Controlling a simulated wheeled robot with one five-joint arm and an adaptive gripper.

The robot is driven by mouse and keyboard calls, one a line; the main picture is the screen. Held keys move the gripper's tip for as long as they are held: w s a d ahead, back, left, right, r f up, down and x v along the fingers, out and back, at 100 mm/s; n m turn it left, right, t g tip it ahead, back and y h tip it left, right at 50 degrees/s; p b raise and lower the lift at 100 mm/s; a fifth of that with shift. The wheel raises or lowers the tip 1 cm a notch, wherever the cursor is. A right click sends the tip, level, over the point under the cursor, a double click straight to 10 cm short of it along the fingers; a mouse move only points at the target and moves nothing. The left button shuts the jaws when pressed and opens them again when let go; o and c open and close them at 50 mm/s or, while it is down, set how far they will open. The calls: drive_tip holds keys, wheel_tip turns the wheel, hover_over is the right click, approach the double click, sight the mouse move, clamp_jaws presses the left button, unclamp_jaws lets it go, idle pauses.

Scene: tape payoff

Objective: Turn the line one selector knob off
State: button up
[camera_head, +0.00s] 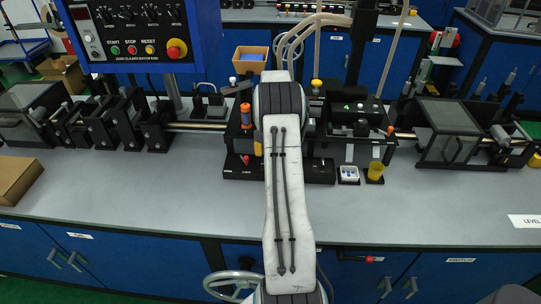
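A blue control panel (139,68) hangs at the upper left. Several small black selector knobs stand in a row near its top, one of them here (126,14). Their labels are too small to read, so I cannot tell which is line one or how each is turned. Below them are a green start button (115,50), a red stop button (132,50), a yellow reset button (149,49) and a large red button on a yellow base (176,49). My arm reaches up the middle, right of the panel. My gripper is not visible.
A long grey bench (130,195) carries black machine fixtures on both sides of my arm. A cardboard box (18,178) lies at its left end. The bench front is mostly clear.

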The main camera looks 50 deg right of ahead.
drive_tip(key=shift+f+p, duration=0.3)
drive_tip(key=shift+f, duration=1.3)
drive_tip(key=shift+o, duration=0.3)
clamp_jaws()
